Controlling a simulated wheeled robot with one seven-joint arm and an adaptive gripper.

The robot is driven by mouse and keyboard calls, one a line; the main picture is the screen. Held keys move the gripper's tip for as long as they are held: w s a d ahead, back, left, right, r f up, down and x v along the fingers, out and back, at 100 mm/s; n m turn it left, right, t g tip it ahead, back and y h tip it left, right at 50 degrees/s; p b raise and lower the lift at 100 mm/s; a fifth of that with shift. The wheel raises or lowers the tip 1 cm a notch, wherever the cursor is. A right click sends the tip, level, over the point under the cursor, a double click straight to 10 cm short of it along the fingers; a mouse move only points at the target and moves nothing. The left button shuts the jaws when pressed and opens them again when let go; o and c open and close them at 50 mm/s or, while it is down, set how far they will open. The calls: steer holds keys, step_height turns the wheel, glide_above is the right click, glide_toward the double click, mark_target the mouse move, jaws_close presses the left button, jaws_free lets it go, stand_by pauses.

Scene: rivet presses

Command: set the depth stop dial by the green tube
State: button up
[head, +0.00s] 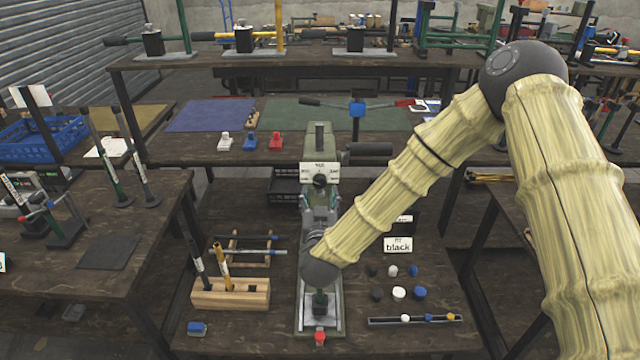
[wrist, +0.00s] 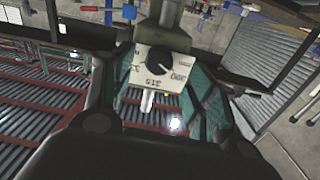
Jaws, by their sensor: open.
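The depth stop dial (head: 320,181) is a dark round knob on a cream plate with printed marks, on the front of the green press (head: 320,140). In the wrist view the dial (wrist: 155,60) has a pale pointer line. My gripper (head: 320,196) is just below and in front of the dial. In the wrist view my gripper (wrist: 155,77) is open, its fingers either side of the plate, and it holds nothing. Contact cannot be told. A slender dark and green tube (head: 106,158) stands on the left table; whether it is the one meant is unclear.
A wooden block (head: 232,295) with upright tools stands left of the press. Several black, white and blue knobs lie near the "black" sign (head: 398,245) at right. A blue crate (head: 45,142) is at far left. A red knob (head: 320,338) is at the press's front.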

mark_target(320, 185)
steer(key=shift+w+p, duration=0.65)
steer(key=shift+w, duration=1.95)
steer(key=c, duration=1)
